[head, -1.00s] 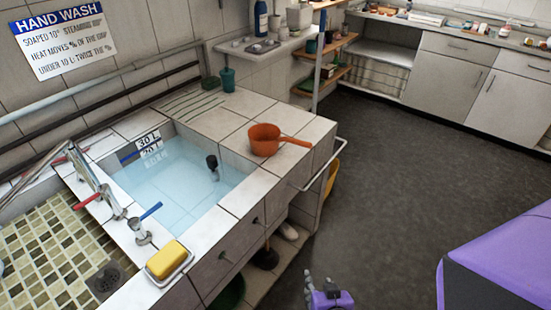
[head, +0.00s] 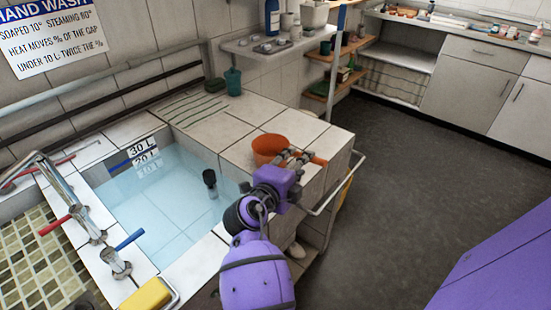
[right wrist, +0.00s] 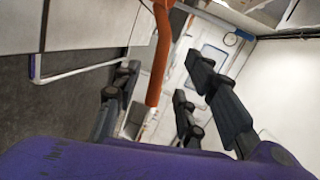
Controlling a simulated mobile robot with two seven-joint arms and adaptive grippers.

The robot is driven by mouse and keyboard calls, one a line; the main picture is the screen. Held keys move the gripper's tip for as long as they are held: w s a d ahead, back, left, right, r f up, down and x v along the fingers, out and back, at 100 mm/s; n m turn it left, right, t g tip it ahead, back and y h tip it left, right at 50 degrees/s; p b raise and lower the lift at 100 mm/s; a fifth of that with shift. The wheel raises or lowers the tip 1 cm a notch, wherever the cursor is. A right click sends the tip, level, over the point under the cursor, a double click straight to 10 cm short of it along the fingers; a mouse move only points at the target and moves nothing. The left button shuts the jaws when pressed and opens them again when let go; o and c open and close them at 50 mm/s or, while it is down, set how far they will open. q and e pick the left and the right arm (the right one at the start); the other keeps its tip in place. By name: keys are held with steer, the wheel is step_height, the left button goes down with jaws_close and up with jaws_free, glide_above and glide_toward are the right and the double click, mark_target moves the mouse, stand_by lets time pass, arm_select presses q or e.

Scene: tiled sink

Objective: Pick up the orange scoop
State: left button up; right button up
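The orange scoop (head: 268,149) sits on the tiled counter at the right side of the sink, its handle pointing right past the counter edge. My right gripper (head: 298,157) is at the handle, partly covering it in the head view. In the right wrist view, the orange handle (right wrist: 158,65) comes down between the spread fingers of my right gripper (right wrist: 153,95), with visible gaps on both sides. The fingers are open. My left gripper is not in view.
The water-filled sink (head: 165,195) with a dark object standing in it lies left of the arm. A towel rail (head: 335,190) runs along the counter's right side. A teal cup (head: 233,80) stands at the back. A yellow sponge (head: 147,295) lies in front.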

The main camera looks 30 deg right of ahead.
steer(key=p+x, duration=0.2)
steer(key=x, duration=0.3)
steer(key=shift+w+d, duration=0.25)
steer(key=shift+w, duration=0.05)
steer(key=shift+d+f, duration=0.1)
steer(key=shift+f, duration=0.05)
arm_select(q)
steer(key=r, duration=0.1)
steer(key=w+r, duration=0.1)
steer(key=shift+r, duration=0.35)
arm_select(e)
jaws_close()
